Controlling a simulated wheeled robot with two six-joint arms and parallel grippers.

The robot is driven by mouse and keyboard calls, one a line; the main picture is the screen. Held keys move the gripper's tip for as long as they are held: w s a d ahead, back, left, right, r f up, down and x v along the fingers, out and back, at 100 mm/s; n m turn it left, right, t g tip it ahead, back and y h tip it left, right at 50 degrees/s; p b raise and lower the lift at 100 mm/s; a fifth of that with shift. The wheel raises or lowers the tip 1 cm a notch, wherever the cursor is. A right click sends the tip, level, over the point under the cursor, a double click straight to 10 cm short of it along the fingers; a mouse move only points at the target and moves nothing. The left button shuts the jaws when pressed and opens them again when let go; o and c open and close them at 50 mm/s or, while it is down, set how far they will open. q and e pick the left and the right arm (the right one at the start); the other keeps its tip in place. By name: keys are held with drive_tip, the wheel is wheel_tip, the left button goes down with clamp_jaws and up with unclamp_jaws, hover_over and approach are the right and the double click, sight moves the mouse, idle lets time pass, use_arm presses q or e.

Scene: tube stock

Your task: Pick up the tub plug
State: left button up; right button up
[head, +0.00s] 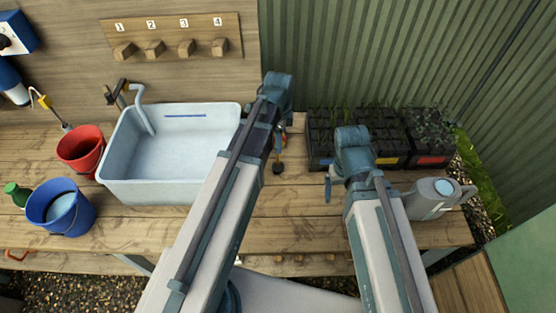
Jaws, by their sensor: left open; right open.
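A small dark object with yellow and orange above it (278,167) is on the bench just right of the white tub (112,180); I cannot tell whether it is the tub plug. No plug shows clearly inside the tub. My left gripper (262,112) is by the tub's right rim, mostly hidden by my own arm, and is open. My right gripper (332,183) is over the bench in front of the black plant trays, partly hidden by its wrist, and is open. Nothing shows held in either.
A red bucket (80,146) and a blue bucket (48,220) stand left of the tub. Black plant trays (320,160) and a grey watering can (428,207) stand at the right. A numbered peg board (200,28) is on the wall. Bare wood (285,205) lies between my arms.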

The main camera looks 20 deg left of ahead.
use_arm(q)
drive_tip(key=shift+f+b, duration=0.4)
drive_tip(key=shift+f, duration=0.5)
clamp_jaws()
idle(0.8)
